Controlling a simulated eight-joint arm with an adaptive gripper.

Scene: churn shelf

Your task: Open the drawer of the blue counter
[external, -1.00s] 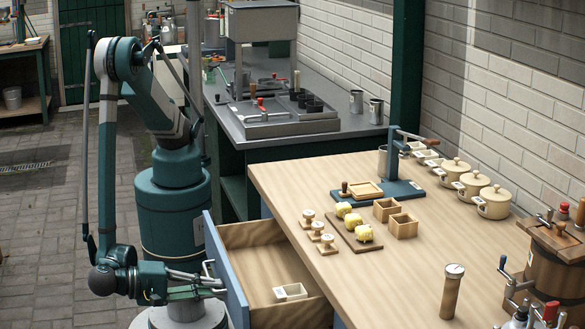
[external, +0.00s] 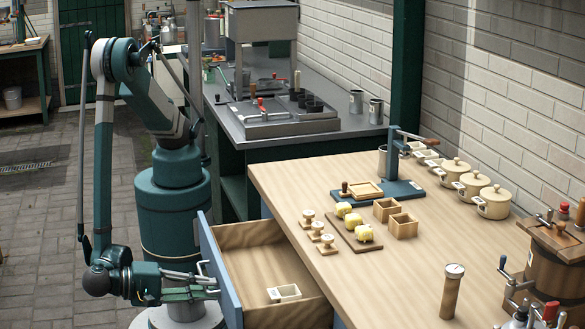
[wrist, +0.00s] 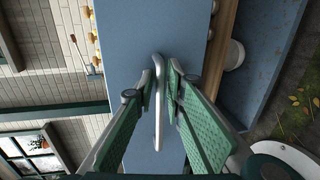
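The blue counter with a wooden top (external: 300,190) fills the lower right of the external view. Its drawer (external: 250,262) is pulled well out toward the left, showing a bare wooden inside with a small white two-part dish (external: 284,293) at the front right. The pale drawer handle (wrist: 159,112) stands off the blue drawer front (external: 221,275). My gripper (external: 210,286) is at that front. In the wrist view, its green fingers (wrist: 162,88) close in on both sides of the handle. Exact fingertip contact is partly hidden.
On the counter stand wooden stamps (external: 317,232), a board (external: 352,231) with yellow butter pieces, small wooden boxes (external: 395,215), a blue-based press (external: 377,190) and lidded pots (external: 472,187). A grey workbench (external: 285,122) stands behind. Paved floor lies open at left.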

